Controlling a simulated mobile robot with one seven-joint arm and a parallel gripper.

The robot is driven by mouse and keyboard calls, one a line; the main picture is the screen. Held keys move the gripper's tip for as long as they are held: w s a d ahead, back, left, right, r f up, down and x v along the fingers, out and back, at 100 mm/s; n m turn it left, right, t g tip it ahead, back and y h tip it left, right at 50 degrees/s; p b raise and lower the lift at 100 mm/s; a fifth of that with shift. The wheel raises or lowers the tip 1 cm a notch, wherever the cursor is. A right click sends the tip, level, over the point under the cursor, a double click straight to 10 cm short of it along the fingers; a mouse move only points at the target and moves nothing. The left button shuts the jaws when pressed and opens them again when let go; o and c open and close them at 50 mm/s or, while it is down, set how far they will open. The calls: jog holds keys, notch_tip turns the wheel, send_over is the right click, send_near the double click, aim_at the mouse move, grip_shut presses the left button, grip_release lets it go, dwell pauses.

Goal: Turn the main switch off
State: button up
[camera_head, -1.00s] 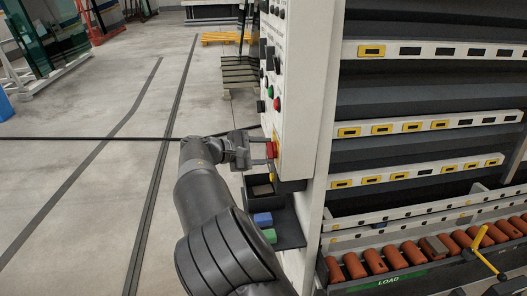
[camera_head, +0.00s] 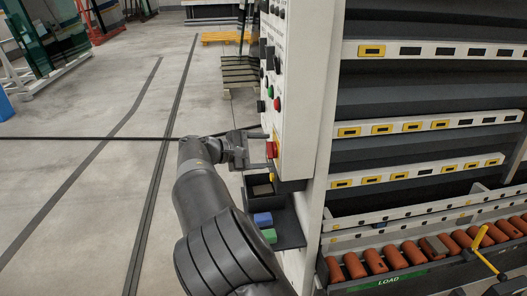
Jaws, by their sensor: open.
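The main switch (camera_head: 271,150) is a red knob on a yellow plate, low on the white control panel (camera_head: 305,95). My gripper (camera_head: 264,149) is at the panel, with its fingers pointing right, toward the red knob. The jaws are open, with one finger above and one below the knob's height. I cannot tell whether the fingers touch the knob. The knob's exact turn angle is too small to read.
Green and red buttons (camera_head: 277,104) and black knobs sit higher on the panel. A dark open tray (camera_head: 288,232) with blue and green blocks is below it. The washer's roller conveyor (camera_head: 405,256) is at right.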

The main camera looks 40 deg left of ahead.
jog(key=v, duration=1)
jog(key=shift+s, duration=0.2)
